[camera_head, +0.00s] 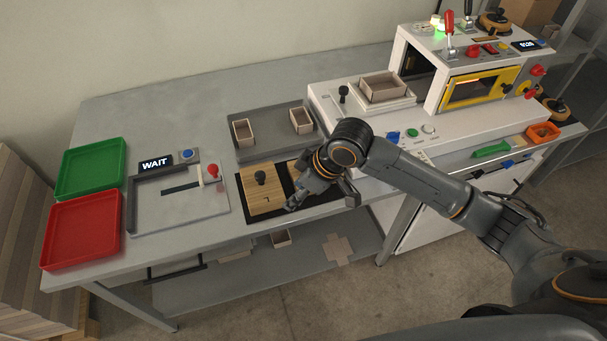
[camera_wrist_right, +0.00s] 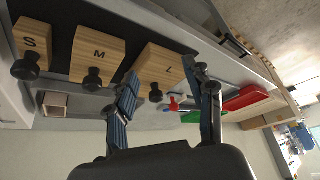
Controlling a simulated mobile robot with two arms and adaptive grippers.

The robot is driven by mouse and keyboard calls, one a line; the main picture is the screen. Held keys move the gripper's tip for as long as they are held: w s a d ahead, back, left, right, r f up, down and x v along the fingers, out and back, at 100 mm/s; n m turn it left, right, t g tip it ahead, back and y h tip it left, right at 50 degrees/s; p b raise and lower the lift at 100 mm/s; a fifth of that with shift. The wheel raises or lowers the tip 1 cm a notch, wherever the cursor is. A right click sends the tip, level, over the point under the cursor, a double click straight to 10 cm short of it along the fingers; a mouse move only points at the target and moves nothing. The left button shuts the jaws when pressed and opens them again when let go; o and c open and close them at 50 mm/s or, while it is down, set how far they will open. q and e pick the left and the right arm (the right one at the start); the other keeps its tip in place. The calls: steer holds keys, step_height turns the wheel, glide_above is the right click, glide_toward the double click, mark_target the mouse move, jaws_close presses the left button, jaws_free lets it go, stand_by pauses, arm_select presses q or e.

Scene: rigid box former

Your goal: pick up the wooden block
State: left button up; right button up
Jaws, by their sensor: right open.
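Three wooden blocks with black knobs sit in a row on a dark mat (camera_head: 247,217). In the right wrist view they are marked S (camera_wrist_right: 32,42), M (camera_wrist_right: 98,52) and L (camera_wrist_right: 160,68). In the head view the L block (camera_head: 254,203) is the leftmost and in plain sight; another block (camera_head: 293,166) is mostly hidden behind my right gripper. My right gripper (camera_head: 322,203) is open and empty, at the mat's right part. In the right wrist view its fingers (camera_wrist_right: 166,80) appear on either side of the L block and its knob, apart from them. My left gripper is not in view.
A grey tray (camera_head: 272,150) with two small boxes lies behind the mat. A grey fixture with a red knob (camera_head: 212,170) stands left, then red (camera_head: 80,262) and green (camera_head: 66,190) trays. A white machine (camera_head: 455,85) stands right. The table's front edge is close.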

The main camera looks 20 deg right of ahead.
steer(key=w+d+r+h, duration=0.1)
steer(key=w+d+r, duration=0.6)
steer(key=d+r, duration=0.15)
steer(key=p, duration=0.1)
glide_toward(294, 174)
steer(key=shift+w+d+f+m, duration=0.35)
steer(key=shift+w+d+m, duration=0.1)
steer(key=shift+d, duration=0.15)
steer(key=shift+p+x, duration=0.75)
steer(key=shift+x, duration=1.95)
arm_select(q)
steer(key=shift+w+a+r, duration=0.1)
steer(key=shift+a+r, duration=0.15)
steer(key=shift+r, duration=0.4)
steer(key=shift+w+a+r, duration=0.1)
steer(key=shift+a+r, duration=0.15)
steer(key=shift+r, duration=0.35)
arm_select(e)
steer(key=shift+d+r, duration=0.1)
steer(key=shift+d, duration=0.05)
jaws_close()
